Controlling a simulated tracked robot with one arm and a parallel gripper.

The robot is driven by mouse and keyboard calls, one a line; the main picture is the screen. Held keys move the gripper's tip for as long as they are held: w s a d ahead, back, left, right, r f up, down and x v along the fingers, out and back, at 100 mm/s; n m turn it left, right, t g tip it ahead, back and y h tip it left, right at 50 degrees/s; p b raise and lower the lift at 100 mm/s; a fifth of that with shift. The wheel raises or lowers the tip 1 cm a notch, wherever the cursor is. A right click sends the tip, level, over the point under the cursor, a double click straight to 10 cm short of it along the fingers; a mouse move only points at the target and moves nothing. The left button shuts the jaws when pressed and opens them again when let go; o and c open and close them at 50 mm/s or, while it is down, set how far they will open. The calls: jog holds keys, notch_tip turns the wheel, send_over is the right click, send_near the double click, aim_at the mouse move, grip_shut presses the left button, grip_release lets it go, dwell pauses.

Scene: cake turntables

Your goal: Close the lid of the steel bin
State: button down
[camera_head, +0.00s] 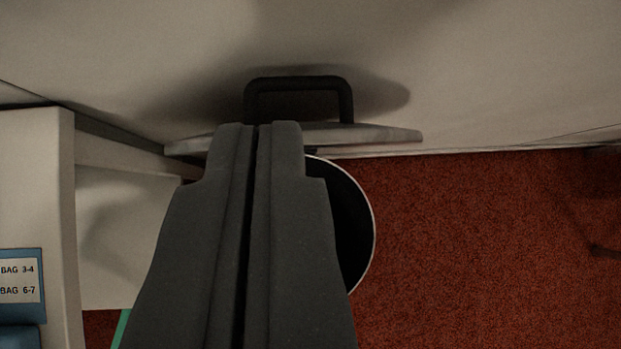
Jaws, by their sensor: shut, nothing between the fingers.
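The steel bin (371,222) stands below my gripper, with its dark round opening and thin bright rim showing right of the fingers. Its lid (385,134) appears raised, seen nearly edge-on as a pale grey strip beside the wall. A black bar handle (299,84) stands at the lid, just past my fingertips. My gripper (258,125) is shut and empty, its fingers side by side. The fingertips overlap the lid's edge in the picture; I cannot tell whether they touch it. The fingers hide the left part of the bin and part of the lid.
A pale wall (480,75) fills the top. A white cabinet or shelf unit (38,180) stands close on the left, with a blue labelled holder (22,283). A green edge (122,326) shows at the lower left. Red carpet (480,250) lies open on the right.

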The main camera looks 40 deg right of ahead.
jog(key=shift+g, duration=0.3)
jog(key=shift+w+a+f, duration=0.15)
jog(key=shift+w+f, duration=0.75)
jog(key=shift+f, duration=1.45)
jog(key=shift+w+a+f, duration=0.15)
jog(key=shift+w+f, duration=0.7)
jog(key=shift+f, duration=1.55)
jog(key=shift+w+a+f, duration=0.15)
jog(key=shift+w+f, duration=0.75)
jog(key=shift+f, duration=1.45)
jog(key=shift+b, duration=0.35)
